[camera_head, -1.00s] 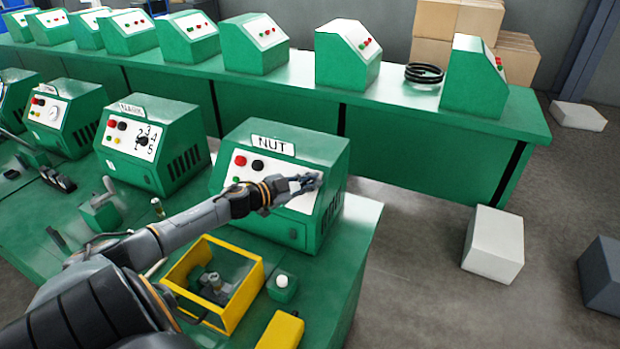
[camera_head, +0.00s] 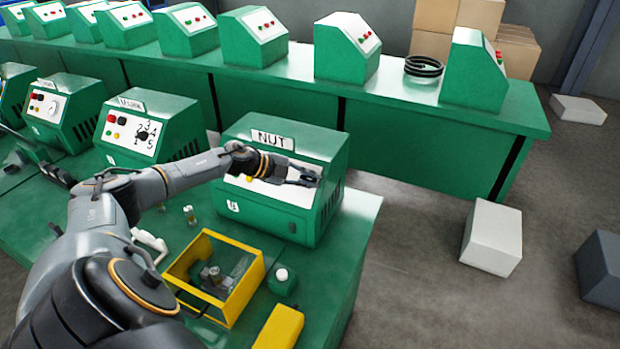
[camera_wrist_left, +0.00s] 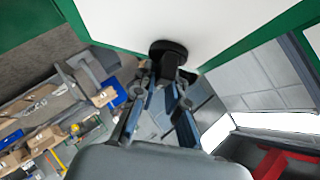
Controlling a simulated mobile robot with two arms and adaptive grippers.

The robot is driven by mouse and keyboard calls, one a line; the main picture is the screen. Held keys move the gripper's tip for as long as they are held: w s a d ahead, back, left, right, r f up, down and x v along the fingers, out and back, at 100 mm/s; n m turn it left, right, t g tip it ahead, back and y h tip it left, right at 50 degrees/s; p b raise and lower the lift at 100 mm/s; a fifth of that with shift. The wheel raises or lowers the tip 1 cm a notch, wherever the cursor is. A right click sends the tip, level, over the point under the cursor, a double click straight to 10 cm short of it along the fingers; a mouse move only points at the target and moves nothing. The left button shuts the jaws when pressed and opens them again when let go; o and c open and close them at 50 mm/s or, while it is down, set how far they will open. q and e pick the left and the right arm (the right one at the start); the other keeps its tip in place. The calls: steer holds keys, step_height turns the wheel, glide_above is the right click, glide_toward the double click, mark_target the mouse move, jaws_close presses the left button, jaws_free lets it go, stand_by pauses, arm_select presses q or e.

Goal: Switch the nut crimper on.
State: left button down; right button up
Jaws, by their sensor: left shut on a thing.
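The nut crimper (camera_head: 325,150) is a green box with a NUT sign (camera_head: 272,140) on top and a white sloped panel on its front. My left gripper (camera_head: 306,177) reaches across this panel to its right part. In the left wrist view, a round black knob (camera_wrist_left: 168,47) stands out from the white panel (camera_wrist_left: 190,22). My left gripper (camera_wrist_left: 168,75) is shut on this knob, one finger on each side. My arm hides much of the panel's left part, and the knob's marking cannot be read. My right gripper is not in view.
A yellow-framed box (camera_head: 236,318) and a small green block with a white button (camera_head: 282,281) stand in front of the crimper. Another green machine with a numbered dial (camera_head: 143,134) stands to its left. A bench with several green machines (camera_head: 347,50) runs behind.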

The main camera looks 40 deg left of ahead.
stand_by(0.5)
arm_select(q)
steer(key=c, duration=1.4)
jaws_free()
steer(key=shift+o, duration=0.2)
steer(key=v, duration=1.2)
steer(key=shift+w, duration=0.15)
